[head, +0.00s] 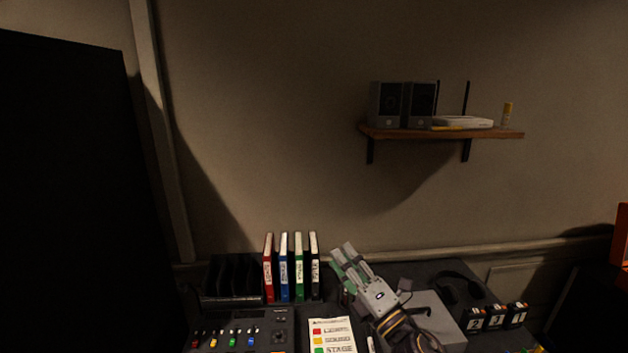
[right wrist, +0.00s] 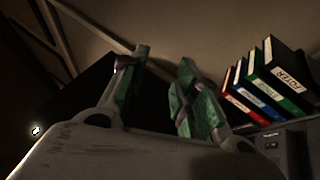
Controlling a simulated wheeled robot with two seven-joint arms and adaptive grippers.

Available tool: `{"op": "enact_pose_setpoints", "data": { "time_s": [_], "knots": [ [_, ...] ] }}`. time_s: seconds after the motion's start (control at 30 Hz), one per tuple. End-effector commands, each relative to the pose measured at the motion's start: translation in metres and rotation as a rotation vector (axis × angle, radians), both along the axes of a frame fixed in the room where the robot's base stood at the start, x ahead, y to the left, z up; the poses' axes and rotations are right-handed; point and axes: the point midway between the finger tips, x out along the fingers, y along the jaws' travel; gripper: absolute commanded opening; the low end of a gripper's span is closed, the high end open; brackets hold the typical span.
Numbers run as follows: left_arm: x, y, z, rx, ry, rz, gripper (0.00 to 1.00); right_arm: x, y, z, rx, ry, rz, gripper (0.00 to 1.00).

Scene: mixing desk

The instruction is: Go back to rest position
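My right gripper (head: 346,258) is raised over the desk, right of the row of binders. In the right wrist view its two green-padded fingers (right wrist: 155,90) stand apart with nothing between them, so it is open and empty. My left gripper is in neither view. The row of upright binders, red (head: 268,268), blue (head: 284,268), green (head: 299,268) and black (head: 314,268), stands at the back of the desk. The binders also show at the right of the right wrist view, beside the fingers and apart from them.
A mixing console (head: 240,330) and a colour-keyed sheet (head: 332,336) lie in front of the binders. A grey box (head: 432,318), headphones (head: 460,284) and numbered blocks (head: 496,316) are right of my right arm. A wall shelf (head: 440,132) holds speakers and a router.

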Motion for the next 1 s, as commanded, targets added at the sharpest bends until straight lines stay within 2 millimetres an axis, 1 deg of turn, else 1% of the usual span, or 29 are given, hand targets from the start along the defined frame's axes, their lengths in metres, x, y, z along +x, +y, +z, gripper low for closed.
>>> {"op": "enact_pose_setpoints", "data": {
  "time_s": [0.1,0.27,0.4,0.57,0.77,0.87,1.0],
  "knots": [
    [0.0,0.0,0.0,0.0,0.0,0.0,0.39,0.005,-0.022,-0.012,0.13,0.118,-0.076,0.31],
    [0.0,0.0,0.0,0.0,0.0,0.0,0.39,0.008,-0.052,-0.035,0.295,0.281,-0.179,0.31],
    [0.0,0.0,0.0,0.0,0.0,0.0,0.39,0.005,-0.077,-0.062,0.433,0.426,-0.271,0.31],
    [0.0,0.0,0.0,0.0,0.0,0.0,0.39,-0.005,-0.103,-0.098,0.582,0.597,-0.379,0.31],
    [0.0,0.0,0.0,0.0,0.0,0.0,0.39,-0.03,-0.128,-0.149,0.756,0.814,-0.516,0.31],
    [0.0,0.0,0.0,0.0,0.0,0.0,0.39,-0.048,-0.138,-0.174,0.836,0.923,-0.588,0.31],
    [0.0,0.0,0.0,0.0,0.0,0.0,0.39,-0.078,-0.149,-0.209,0.94,1.077,-0.69,0.31]
  ]
}}
